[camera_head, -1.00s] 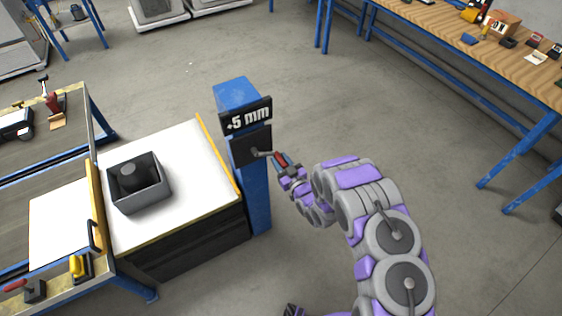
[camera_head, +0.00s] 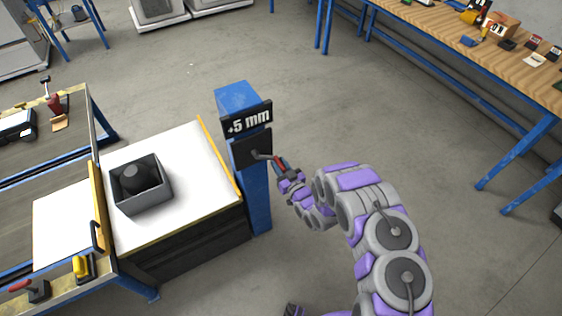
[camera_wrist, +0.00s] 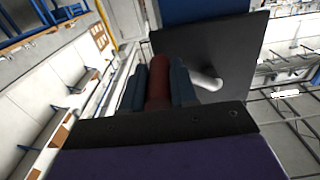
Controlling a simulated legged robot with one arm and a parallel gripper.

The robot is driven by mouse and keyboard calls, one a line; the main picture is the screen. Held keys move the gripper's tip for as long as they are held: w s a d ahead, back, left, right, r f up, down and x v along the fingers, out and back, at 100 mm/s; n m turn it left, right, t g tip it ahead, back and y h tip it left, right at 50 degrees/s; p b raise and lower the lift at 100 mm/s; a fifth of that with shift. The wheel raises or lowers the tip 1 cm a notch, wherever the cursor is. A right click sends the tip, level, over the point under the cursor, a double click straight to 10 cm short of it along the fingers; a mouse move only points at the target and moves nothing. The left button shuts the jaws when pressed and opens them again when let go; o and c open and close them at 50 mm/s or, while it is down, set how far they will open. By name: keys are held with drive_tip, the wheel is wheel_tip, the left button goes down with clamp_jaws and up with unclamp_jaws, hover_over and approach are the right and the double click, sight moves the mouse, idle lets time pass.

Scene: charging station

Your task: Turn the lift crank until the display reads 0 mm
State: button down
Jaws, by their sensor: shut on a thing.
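The lift crank sticks out from a black plate (camera_head: 251,150) on the blue post (camera_head: 258,200). Its metal arm (camera_wrist: 207,79) shows in the wrist view, and its dark red handle (camera_wrist: 158,82) lies between the two blue-grey fingers. My gripper (camera_head: 283,166) is shut on this handle; it also shows in the wrist view (camera_wrist: 160,88). The display (camera_head: 247,119) on the post above the plate reads +5 mm.
A white-topped lift table (camera_head: 195,200) stands left of the post, carrying a grey open box (camera_head: 150,200) with a dark rounded object (camera_head: 138,179) inside. A workbench (camera_head: 60,170) is further left. A wooden bench (camera_head: 480,45) is at upper right. Floor between is clear.

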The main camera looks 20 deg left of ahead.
drive_tip(key=shift+s+a+f+m+p, duration=0.15)
drive_tip(key=shift+s+f+m+p, duration=0.1)
drive_tip(key=shift+m+p, duration=0.3)
drive_tip(key=shift+s+a+f, duration=0.2)
drive_tip(key=shift+s+f, duration=0.05)
drive_tip(key=shift+f, duration=0.2)
drive_tip(key=c, duration=0.9)
unclamp_jaws()
drive_tip(key=shift+p+v, duration=1.05)
drive_tip(key=shift+v, duration=7.6)
